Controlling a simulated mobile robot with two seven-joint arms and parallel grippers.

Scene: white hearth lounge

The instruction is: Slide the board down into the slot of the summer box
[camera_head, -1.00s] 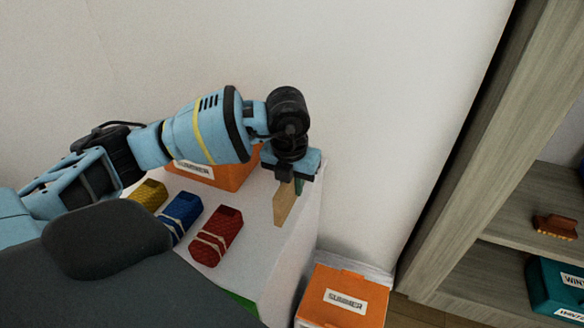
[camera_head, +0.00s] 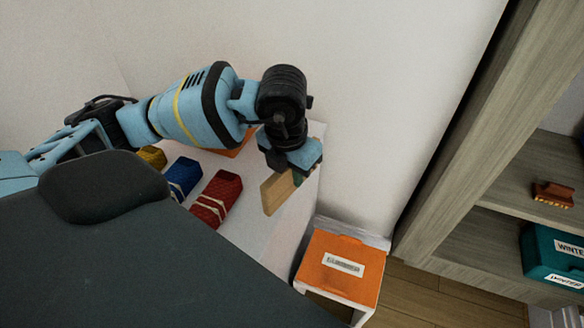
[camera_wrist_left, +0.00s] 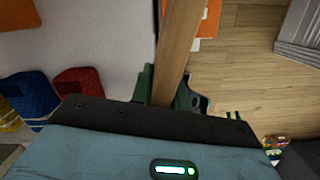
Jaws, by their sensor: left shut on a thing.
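My left gripper (camera_head: 297,172) is shut on the tan wooden board (camera_head: 274,194), which hangs edge-down over the right end of the white top. In the left wrist view the board (camera_wrist_left: 178,50) runs up from between the green fingers (camera_wrist_left: 172,92). The orange summer box (camera_head: 326,270) sits lower, right of the white top, with a pale label on its upper face and a dark opening at its front. The board is apart from it, up and left. Part of an orange surface shows beside the board in the wrist view. I cannot make out the slot. My right gripper is out of view.
Red (camera_head: 216,196), blue (camera_head: 183,176) and yellow (camera_head: 152,156) bundles lie on the white top (camera_head: 262,228). Another orange box (camera_head: 236,144) is mostly hidden behind my arm. A wooden shelf (camera_head: 470,232) holding a teal box (camera_head: 553,258) stands right. Wooden floor (camera_head: 425,300) is clear.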

